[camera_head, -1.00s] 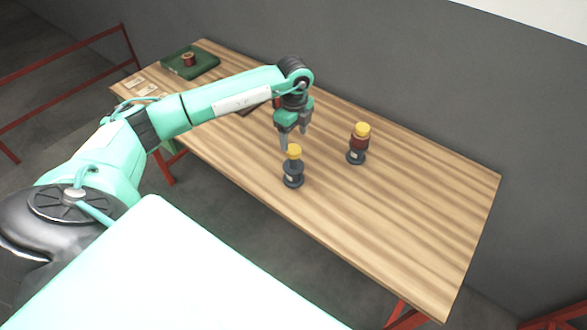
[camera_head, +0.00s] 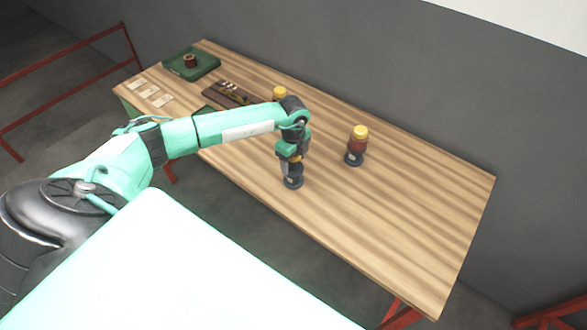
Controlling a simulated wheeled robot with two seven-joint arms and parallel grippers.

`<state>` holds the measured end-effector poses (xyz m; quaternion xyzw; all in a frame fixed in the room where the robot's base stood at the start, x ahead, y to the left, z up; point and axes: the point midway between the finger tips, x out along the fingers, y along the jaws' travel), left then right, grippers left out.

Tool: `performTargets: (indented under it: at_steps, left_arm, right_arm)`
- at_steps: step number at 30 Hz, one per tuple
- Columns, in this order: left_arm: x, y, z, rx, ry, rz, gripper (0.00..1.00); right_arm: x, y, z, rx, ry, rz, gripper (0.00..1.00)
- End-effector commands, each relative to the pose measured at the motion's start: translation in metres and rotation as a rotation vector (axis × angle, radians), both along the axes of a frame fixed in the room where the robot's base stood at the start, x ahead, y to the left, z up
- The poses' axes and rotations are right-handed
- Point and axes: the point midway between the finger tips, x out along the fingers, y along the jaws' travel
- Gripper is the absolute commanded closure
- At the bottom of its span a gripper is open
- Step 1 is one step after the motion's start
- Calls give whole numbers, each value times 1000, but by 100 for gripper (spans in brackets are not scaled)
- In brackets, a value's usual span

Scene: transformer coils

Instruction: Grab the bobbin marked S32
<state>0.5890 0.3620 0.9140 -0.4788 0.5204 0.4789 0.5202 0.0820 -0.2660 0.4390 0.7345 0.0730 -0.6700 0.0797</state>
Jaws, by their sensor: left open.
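A dark bobbin (camera_head: 293,182) with a yellow top stands upright near the table's front edge. My left gripper (camera_head: 291,162) is open and directly over it, its fingers down around the upper part. The yellow top is mostly hidden by the gripper. A second bobbin (camera_head: 356,146), with a yellow top, dark red winding and dark base, stands upright to the right. A third yellow-topped piece (camera_head: 280,93) shows behind my arm, its lower part hidden. Markings such as S32 are too small to read. My right gripper is not in view.
The wooden table (camera_head: 400,220) is clear at the right. A green tray (camera_head: 205,67) with a copper-coloured coil (camera_head: 190,61) sits at the far left. A dark brown rack (camera_head: 222,95) holds small parts. Several pale cards (camera_head: 150,92) lie at the left edge. A grey wall stands behind.

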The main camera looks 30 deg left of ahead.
Motion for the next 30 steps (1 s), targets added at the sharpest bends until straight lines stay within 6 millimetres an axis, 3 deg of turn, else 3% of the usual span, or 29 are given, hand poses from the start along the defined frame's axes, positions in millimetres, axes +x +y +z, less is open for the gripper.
performTargets:
  at_steps: [1,11,23,30]
  left_arm:
    - [0,0,0,0,0,0,36]
    - [0,0,0,0,0,0,100]
    - [1,0,7,0,-3,0,100]
    - [2,0,43,0,-6,-1,100]
  right_arm:
    - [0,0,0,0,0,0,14]
    - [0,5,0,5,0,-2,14]
    - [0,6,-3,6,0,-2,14]
    - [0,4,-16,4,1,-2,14]
